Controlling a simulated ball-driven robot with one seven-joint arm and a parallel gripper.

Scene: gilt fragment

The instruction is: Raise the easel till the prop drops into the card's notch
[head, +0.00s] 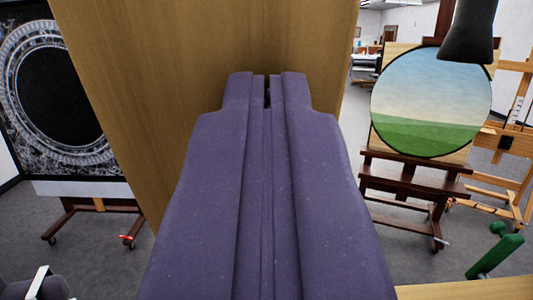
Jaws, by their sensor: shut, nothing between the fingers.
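My purple gripper (267,91) fills the lower middle of the view, pointing away from me. Its two fingers are together with only a thin slit at the tips and nothing held. The tips lie in front of a tall, tan wooden panel (150,60); I cannot tell whether they touch it. A dark wood easel (415,170) stands at the right with a round landscape painting (425,95). Another dark easel (95,204) at the left holds a black panel with a silver ornate ring (75,150). I cannot make out the prop, card or notch.
A pale wood easel (515,140) stands at far right. A black rounded object (470,35) covers the painting's upper right. A green object (495,257) and a tan surface edge (470,291) are at lower right. Grey floor (395,245) is open between panel and right easel.

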